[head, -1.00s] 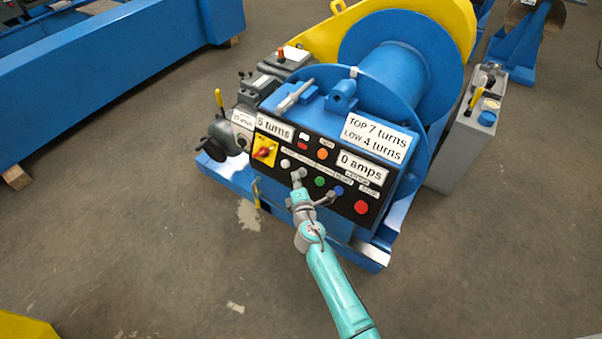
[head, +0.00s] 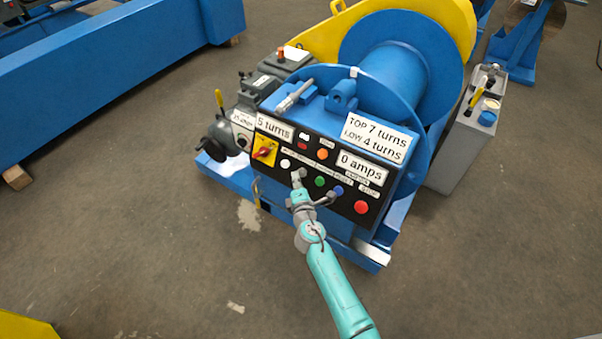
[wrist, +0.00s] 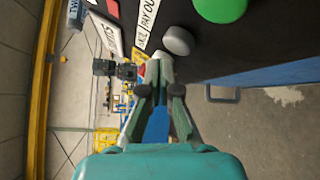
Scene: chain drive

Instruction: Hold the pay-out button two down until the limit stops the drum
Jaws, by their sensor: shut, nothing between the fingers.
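The black control panel (head: 341,205) on the blue winch carries a row of buttons with small labels. My gripper (head: 297,176) is shut and empty, with its tips at the panel between a white button (head: 285,163) and a green button (head: 320,181). In the wrist view the shut fingertips (wrist: 158,66) are close beside a grey button (wrist: 177,41); a label (wrist: 147,22) reading partly "PAYOU" is near it. I cannot tell whether the tips touch the button. The turns display (head: 274,128) reads 5 turns. The blue drum (head: 395,78) is bare.
A plate (head: 376,137) reads top 7 turns, low 4 turns; the amps display (head: 361,168) reads 0. A red knob (head: 264,151), blue button (head: 338,190) and red button (head: 361,207) are on the panel. A grey cabinet (head: 462,145) stands right. The floor in front is clear.

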